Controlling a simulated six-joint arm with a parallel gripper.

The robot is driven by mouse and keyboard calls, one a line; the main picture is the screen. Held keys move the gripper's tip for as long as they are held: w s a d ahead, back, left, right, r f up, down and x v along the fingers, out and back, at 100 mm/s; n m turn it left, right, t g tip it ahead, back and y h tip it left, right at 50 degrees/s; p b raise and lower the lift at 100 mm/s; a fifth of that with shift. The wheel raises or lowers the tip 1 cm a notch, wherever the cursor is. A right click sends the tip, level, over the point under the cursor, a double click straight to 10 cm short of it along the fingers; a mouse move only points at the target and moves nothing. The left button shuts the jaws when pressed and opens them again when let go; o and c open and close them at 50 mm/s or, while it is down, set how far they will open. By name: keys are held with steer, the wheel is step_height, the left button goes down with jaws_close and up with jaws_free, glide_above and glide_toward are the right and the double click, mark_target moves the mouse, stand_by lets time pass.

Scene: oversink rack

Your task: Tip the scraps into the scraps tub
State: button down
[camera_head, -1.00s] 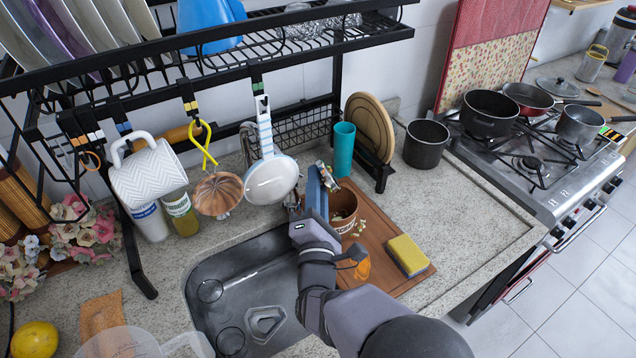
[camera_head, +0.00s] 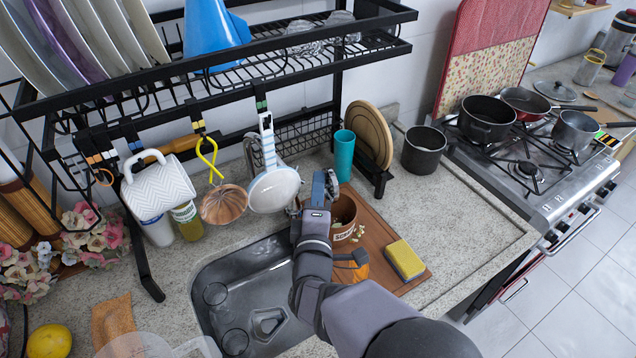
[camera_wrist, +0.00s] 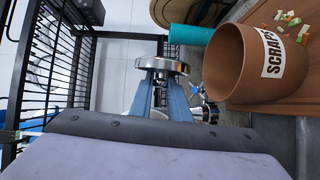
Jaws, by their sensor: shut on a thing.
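The brown scraps tub (camera_head: 344,232) stands on the wooden board right of the sink; its label shows in the wrist view (camera_wrist: 272,52). My gripper (camera_head: 326,182) is just left of the tub, partly hiding it in the head view. In the wrist view my gripper's blue fingers (camera_wrist: 163,98) are shut on a small round metal piece (camera_wrist: 165,65), which looks like a sink strainer, rim outward. It is beside the tub, apart from it. I cannot see inside it. Pale and orange scraps (camera_wrist: 290,20) lie on the board by the tub; the tub's contents are hidden.
A teal cup (camera_head: 344,155) stands behind the tub. A yellow sponge (camera_head: 405,260) lies on the board (camera_head: 385,228). The sink (camera_head: 250,290) is front left.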

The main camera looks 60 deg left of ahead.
steer(key=shift+m, duration=0.3)
steer(key=shift+r+p, duration=0.25)
steer(key=shift+p, duration=0.9)
steer(key=shift+p, duration=0.95)
steer(key=shift+f+p, duration=0.2)
steer(key=shift+p, duration=0.15)
steer(key=shift+w, duration=0.1)
